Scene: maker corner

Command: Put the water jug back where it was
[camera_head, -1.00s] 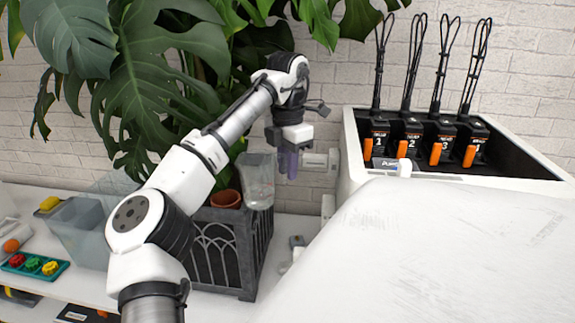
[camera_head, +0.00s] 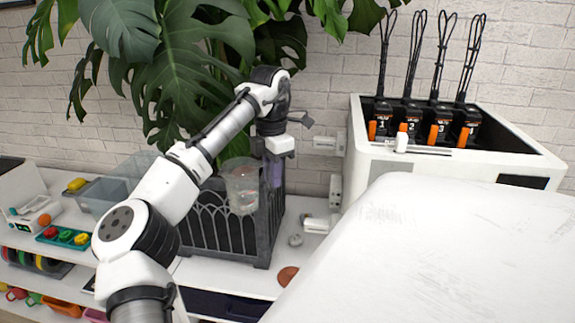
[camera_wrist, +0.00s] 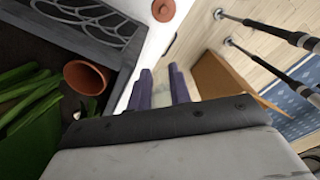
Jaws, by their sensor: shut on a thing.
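The clear water jug (camera_head: 241,192) hangs in front of the dark planter box in the head view, with some water in its lower part. My gripper (camera_head: 273,178), with purple fingers, is shut on the jug at its right side. The jug looks upright and held off the shelf top. In the wrist view the fingers (camera_wrist: 162,88) point away from the camera, and I cannot clearly make out the jug there.
The planter box (camera_head: 215,229) holds a large leafy plant. A terracotta saucer (camera_head: 288,276) lies on the white shelf top (camera_head: 228,276). The wrist view shows a terracotta pot (camera_wrist: 86,77). A white bin with several black devices (camera_head: 408,121) stands at right.

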